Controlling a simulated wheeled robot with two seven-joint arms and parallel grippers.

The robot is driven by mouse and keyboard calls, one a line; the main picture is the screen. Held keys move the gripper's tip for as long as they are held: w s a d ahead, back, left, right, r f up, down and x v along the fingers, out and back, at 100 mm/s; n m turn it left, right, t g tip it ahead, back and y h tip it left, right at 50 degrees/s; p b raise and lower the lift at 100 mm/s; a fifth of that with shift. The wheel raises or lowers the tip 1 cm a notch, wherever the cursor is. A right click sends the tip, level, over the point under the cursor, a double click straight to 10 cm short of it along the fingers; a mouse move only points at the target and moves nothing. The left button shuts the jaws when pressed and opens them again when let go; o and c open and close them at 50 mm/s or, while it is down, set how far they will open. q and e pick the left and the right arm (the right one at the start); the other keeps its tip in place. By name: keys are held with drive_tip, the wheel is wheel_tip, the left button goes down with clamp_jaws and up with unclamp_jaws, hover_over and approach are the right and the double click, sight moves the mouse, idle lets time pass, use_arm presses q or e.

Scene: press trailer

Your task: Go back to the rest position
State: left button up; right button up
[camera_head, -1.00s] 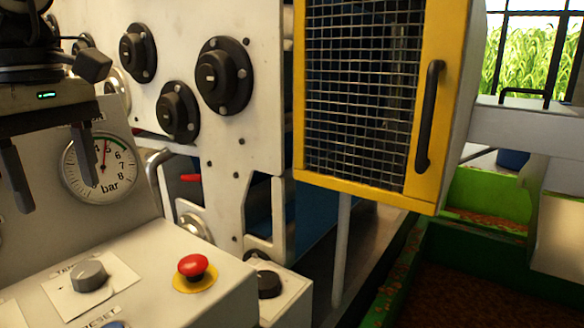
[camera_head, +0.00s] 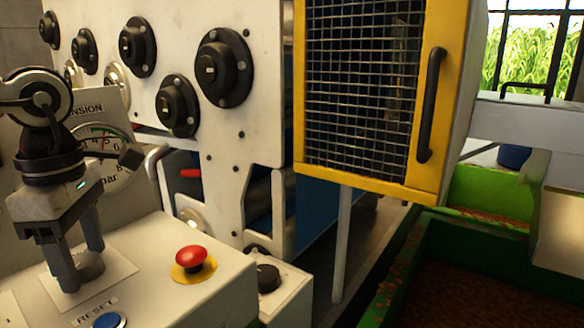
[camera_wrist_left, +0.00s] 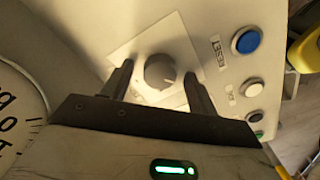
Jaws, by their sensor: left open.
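My left gripper (camera_head: 84,262) is over the control panel at the lower left, pointing down at the grey tension knob (camera_head: 92,272). In the left wrist view the two fingers of my left gripper (camera_wrist_left: 157,85) are apart, and the knob (camera_wrist_left: 160,71) on its pale square plate (camera_wrist_left: 140,42) shows between them. A gap shows on each side of the knob there. My gripper hides part of the knob in the head view. My right gripper is not in view.
A red stop button (camera_head: 192,257) and a blue reset button (camera_head: 108,320) sit on the panel. A pressure gauge (camera_head: 118,140) stands behind my left wrist. A yellow-framed mesh door (camera_head: 437,110) with a black handle is right of centre. A green bin (camera_head: 470,235) is at the lower right.

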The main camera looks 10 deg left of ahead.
use_arm(q)
drive_tip(key=n, duration=0.7)
drive_tip(key=shift+r, duration=0.1)
drive_tip(key=n+p, duration=0.1)
drive_tip(key=n, duration=0.4)
drive_tip(key=shift+n+p, duration=0.4)
drive_tip(key=shift+n, duration=0.5)
